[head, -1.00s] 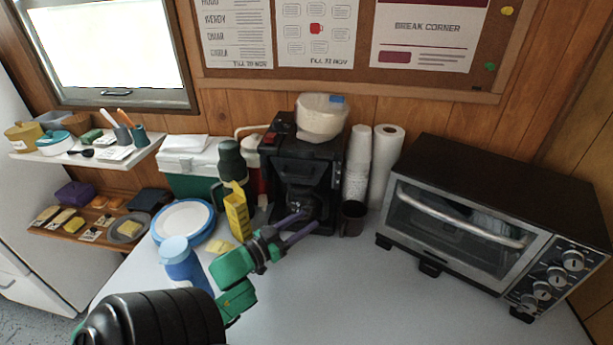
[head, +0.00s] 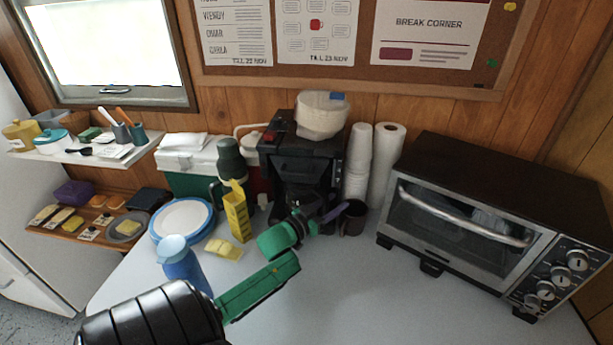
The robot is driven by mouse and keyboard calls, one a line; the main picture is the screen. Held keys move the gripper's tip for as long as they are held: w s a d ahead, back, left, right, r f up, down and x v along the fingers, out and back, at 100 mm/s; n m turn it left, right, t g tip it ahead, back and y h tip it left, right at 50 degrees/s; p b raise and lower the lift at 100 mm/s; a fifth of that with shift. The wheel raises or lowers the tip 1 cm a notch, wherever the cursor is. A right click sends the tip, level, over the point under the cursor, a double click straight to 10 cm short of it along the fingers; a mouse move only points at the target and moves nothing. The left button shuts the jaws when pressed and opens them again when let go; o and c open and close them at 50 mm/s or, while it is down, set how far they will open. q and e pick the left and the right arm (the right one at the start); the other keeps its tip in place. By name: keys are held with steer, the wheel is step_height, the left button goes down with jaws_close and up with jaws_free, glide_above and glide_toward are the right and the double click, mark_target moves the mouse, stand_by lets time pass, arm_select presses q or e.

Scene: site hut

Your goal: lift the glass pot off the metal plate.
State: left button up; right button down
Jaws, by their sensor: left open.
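The black coffee maker (head: 298,150) stands at the back of the white table against the wood wall. The glass pot (head: 297,192) is a dark shape low in its bay, hard to make out. The metal plate under it is hidden behind the pot and my gripper. My left gripper (head: 328,214) reaches in from the lower left, in front of the bay's right side. It is open, with a purple-grey finger showing near the dark mug; I cannot tell whether it touches the pot. My right gripper is not in view.
A dark mug (head: 353,217), stacked cups (head: 357,165) and a paper roll (head: 386,165) stand right of the coffee maker, then a toaster oven (head: 470,235). A yellow box (head: 237,212), blue jug (head: 182,262) and plate (head: 181,221) stand left. The front table is clear.

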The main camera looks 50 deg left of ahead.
arm_select(q)
jaws_close()
stand_by(1.3)
